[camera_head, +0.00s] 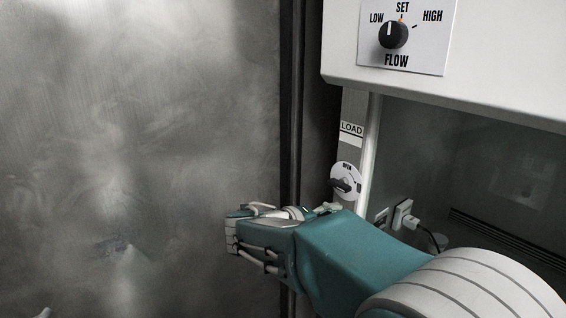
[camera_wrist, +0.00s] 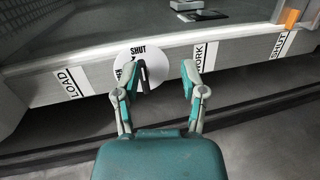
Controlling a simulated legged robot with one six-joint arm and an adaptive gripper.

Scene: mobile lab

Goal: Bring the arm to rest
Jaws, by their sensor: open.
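My gripper (camera_wrist: 164,80) is open in the wrist view, its two teal and grey fingers apart with nothing held between them. A white disc marked SHUT (camera_wrist: 160,58) with a black handle (camera_wrist: 143,75) lies beyond the fingertips. The handle shows beside the left finger; whether they touch, I cannot tell. In the head view my teal arm (camera_head: 360,255) reaches from the lower right towards the middle, in front of the cabinet.
A white cabinet (camera_head: 490,85) with a FLOW knob (camera_head: 393,35) overhangs at right. Below are a LOAD label (camera_head: 351,129), a dark handle on an OPEN plate (camera_head: 343,186) and a white plug (camera_head: 403,214). A grey wall (camera_head: 130,130) fills the left. An orange block (camera_wrist: 291,18) is at top right.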

